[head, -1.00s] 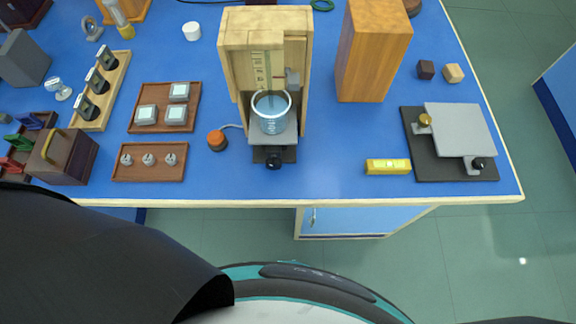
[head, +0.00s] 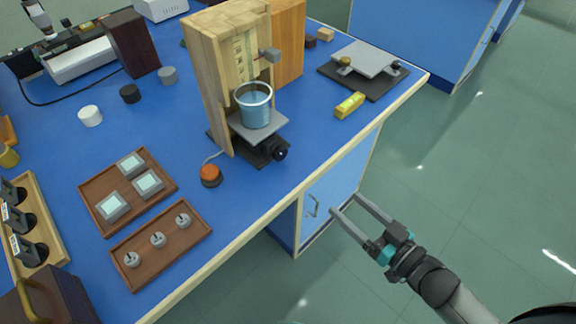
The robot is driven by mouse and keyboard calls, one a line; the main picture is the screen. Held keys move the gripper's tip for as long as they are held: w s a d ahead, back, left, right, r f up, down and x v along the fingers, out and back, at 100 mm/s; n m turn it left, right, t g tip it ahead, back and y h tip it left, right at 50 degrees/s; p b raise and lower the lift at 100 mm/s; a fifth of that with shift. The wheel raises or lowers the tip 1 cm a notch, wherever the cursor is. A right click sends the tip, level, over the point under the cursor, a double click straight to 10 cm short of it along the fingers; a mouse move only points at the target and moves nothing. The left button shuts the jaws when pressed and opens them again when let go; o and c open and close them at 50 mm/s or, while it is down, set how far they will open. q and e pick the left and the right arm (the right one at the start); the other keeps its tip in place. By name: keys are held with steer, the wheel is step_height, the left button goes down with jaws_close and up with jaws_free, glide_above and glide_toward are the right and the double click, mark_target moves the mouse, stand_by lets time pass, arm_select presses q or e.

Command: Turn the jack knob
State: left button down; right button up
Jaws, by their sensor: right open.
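A small lab jack (head: 270,128) with a grey top plate stands at the front of a wooden stand. A black jack knob (head: 280,153) sticks out of its front, near the bench edge. A glass beaker of blue liquid (head: 254,112) rests on the jack's plate. My right gripper (head: 346,205) is open and empty. In the picture it is below and to the right of the knob, clear of it, beyond the bench's front edge. My left gripper is not in view.
The wooden stand (head: 205,75) rises behind the beaker. An orange button (head: 210,175) is left of the jack. A yellow level (head: 349,105) and a grey plate device (head: 365,58) lie to the right. A blue cabinet (head: 335,185) is under the bench edge.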

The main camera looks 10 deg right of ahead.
step_height(320, 180, up, 4)
steer(key=a+n+y, duration=0.1)
steer(key=a+y, duration=0.1)
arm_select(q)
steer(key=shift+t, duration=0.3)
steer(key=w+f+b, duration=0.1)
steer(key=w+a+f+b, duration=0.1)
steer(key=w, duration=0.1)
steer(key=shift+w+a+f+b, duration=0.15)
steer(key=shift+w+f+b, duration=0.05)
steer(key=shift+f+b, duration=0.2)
arm_select(e)
glide_toward(283, 155)
steer(key=shift+y, duration=0.4)
steer(key=x, duration=0.8)
steer(key=shift+w+f, duration=0.2)
steer(key=shift+w, duration=0.05)
jaws_close()
